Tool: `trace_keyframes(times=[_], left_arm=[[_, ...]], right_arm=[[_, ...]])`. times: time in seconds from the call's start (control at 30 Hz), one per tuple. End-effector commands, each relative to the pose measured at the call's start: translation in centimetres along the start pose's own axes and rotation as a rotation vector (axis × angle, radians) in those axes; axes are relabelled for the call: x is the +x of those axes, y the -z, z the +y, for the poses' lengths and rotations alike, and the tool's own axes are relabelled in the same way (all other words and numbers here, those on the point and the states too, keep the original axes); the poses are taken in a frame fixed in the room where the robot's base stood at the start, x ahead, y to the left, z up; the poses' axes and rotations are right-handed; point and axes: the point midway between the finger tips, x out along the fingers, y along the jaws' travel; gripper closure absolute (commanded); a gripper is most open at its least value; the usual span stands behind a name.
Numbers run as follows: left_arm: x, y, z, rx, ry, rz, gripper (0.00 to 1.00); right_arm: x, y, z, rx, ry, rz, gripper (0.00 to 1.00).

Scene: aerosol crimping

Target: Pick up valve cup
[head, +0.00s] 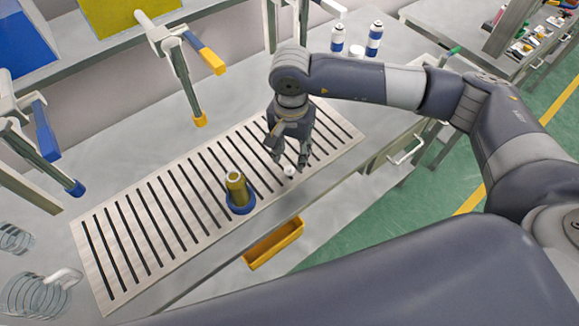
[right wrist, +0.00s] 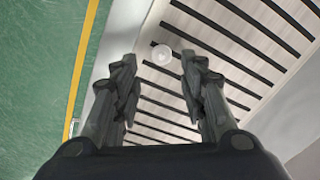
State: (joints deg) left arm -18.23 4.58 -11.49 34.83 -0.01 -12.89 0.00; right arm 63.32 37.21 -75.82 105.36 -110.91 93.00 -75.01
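The valve cup (head: 290,171) is a small pale round piece on the slatted board (head: 111,262). In the right wrist view the valve cup (right wrist: 162,54) lies beyond the fingertips, roughly in line with the gap between them. My right gripper (head: 288,160) is right by the cup in the head view, fingers pointing down. In the right wrist view the right gripper (right wrist: 160,72) has its fingers spread, with nothing between them. I cannot tell its exact height above the cup. My left gripper is not in view.
A gold can (head: 236,187) stands in a blue ring holder (head: 241,204) on the board. A yellow bin (head: 273,244) hangs at the bench's front edge. Blue-tipped and yellow-tipped tools (head: 200,119) hang over the back. Two white-and-blue cans (head: 338,38) stand at the far end.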

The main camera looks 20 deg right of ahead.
Motion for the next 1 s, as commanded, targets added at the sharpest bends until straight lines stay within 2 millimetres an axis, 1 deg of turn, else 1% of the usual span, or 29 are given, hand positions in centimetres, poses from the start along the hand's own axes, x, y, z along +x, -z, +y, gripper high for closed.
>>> trace_keyframes(times=[0.07, 0.17, 0.33, 0.43, 0.57, 0.73, 0.77, 0.8, 0.93, 1.0], left_arm=[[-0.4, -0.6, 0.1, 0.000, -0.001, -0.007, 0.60], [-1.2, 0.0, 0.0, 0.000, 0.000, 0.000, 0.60], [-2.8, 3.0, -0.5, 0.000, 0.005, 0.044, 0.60], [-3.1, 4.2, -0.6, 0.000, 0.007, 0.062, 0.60], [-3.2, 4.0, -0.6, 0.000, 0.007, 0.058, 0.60], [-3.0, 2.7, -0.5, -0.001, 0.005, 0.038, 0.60], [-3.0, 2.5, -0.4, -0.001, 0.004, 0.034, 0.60], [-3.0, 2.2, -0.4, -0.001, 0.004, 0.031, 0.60], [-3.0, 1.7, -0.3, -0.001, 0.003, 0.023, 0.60], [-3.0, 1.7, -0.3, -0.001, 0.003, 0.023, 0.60]], right_arm=[[0.3, 0.0, 0.0, 0.000, -0.001, 0.000, 0.61], [1.1, -0.3, 0.1, 0.000, -0.003, -0.003, 0.61], [3.1, -0.7, 0.1, -0.001, -0.003, -0.003, 0.61], [4.6, -0.6, 0.0, 0.001, -0.002, -0.003, 0.61], [5.4, -0.5, 0.0, 0.000, 0.001, 0.000, 0.61], [5.5, -0.5, -0.1, 0.000, 0.001, 0.000, 0.61], [5.5, -0.5, -0.1, 0.000, 0.001, 0.000, 0.63], [5.5, -0.5, 0.0, 0.000, 0.001, 0.000, 0.70], [5.4, -0.5, 0.0, 0.000, 0.001, 0.000, 0.85], [5.4, -0.5, 0.0, 0.000, 0.001, 0.000, 0.86]])
